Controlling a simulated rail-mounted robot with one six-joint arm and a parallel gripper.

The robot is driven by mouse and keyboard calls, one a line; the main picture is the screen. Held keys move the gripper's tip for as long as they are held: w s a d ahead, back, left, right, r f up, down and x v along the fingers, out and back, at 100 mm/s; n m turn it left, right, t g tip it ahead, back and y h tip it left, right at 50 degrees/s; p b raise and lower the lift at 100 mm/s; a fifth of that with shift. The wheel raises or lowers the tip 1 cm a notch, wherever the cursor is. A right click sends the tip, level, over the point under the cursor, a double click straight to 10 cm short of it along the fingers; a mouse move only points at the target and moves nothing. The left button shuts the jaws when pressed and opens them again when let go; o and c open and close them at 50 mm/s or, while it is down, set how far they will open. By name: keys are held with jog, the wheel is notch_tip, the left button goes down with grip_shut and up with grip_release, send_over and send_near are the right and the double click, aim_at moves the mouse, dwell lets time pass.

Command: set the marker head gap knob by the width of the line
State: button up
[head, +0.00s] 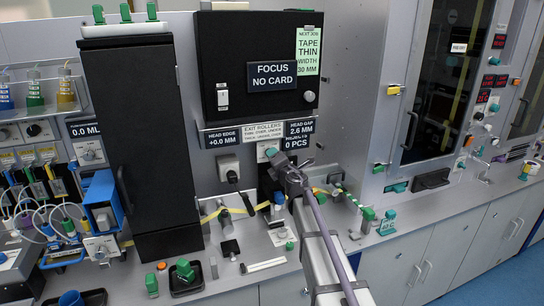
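The head gap display (300,129) reads 2.6 MM on the back panel. Below it is a knob with a pale plate and a teal part (267,151), which I take to be the head gap knob; my arm's end partly covers this area. My gripper (276,160) is close in front of it. I cannot tell whether it touches the knob, or whether its fingers are open or shut. A yellow strip (213,213) runs along the bench on both sides of my arm. The width of any line on it is too small to read.
A green card (308,50) reads tape thin, width 30 MM. A sign (271,75) says focus no card. The head edge display (223,137) reads +0.0 MM, with another knob (229,165) below. A tall black cabinet (150,150) stands left. Small fittings occupy the bench front.

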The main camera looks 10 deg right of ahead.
jog(key=s, duration=0.6)
jog(key=shift+d, duration=0.4)
jog(key=shift+s, duration=0.1)
